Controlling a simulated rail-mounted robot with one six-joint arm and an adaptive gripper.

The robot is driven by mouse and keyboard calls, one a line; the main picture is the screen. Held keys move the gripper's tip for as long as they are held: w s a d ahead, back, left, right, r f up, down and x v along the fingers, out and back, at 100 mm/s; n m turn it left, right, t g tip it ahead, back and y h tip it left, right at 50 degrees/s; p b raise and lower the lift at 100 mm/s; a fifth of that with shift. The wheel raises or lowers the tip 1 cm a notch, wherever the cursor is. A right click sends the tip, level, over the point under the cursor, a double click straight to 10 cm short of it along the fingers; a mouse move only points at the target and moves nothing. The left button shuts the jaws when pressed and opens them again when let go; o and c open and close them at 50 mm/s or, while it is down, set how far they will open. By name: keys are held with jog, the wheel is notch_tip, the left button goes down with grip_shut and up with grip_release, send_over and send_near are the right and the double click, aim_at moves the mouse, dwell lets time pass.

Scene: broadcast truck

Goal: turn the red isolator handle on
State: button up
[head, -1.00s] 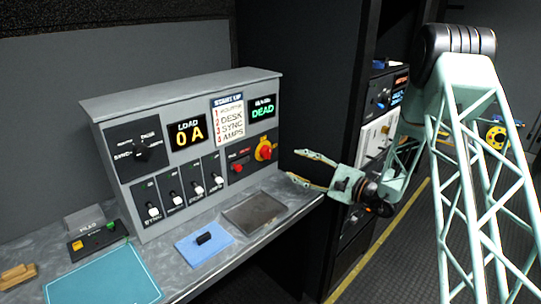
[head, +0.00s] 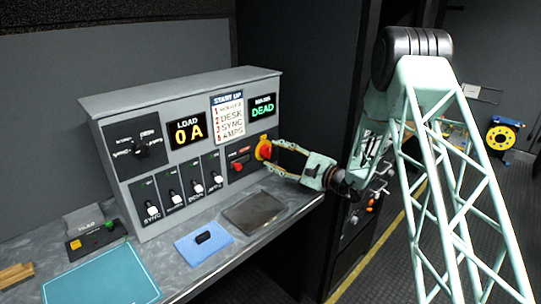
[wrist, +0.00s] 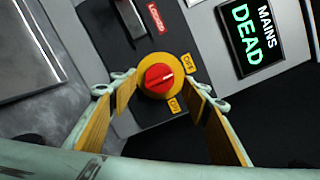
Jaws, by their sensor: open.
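The red isolator handle (head: 263,151) sits on a round yellow plate (wrist: 158,112) at the right end of the grey panel. In the wrist view the red handle (wrist: 158,78) shows a pale mark pointing toward the yellow OFF label (wrist: 188,62); the ON label (wrist: 174,105) is below it. My gripper (head: 275,156) is open, with its fingertips close to the handle. In the wrist view the two fingers stand on either side of the yellow plate; contact cannot be told. The mains display (head: 263,106) reads DEAD.
Several white-tipped levers (head: 152,211) line the panel. A dark flat tray (head: 253,212) and a blue pad (head: 190,250) lie on the counter below. Right of the panel is a dark gap.

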aim_at(267, 152)
jog(key=shift+x, duration=1.25)
jog(key=c, duration=0.9)
jog(key=shift+o, duration=0.2)
